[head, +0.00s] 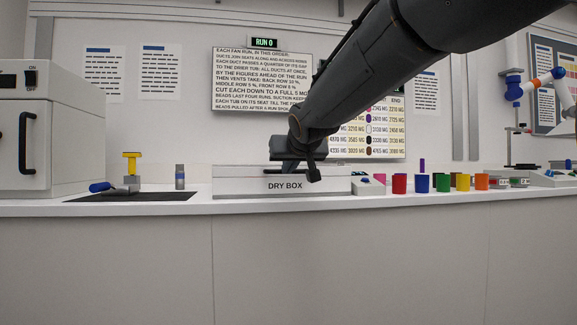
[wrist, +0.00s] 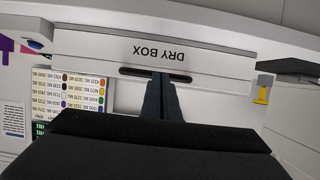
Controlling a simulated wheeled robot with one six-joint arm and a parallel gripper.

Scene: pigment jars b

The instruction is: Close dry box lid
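The dry box (head: 285,185) is a long, low white box at the counter's front edge, with "DRY BOX" on its front. In the wrist view its front (wrist: 215,60) shows upside down. A dark, elongated handle or slot (wrist: 128,70) lies just beyond the lettering. My gripper (head: 312,174) is low over the box from above. In the wrist view its dark fingers (wrist: 163,80) are together, over the middle of that dark strip. I cannot tell whether they touch it. The lid's position is not clear, as my arm and gripper cover part of the box top.
A white oven-like cabinet (head: 24,135) stands at the left. A dark mat (head: 130,197) holds a yellow-topped tool (head: 130,160) and a grey bottle (head: 180,177). Several coloured jars, including a red one (head: 399,184), stand right of the box. A text poster (head: 262,80) hangs behind.

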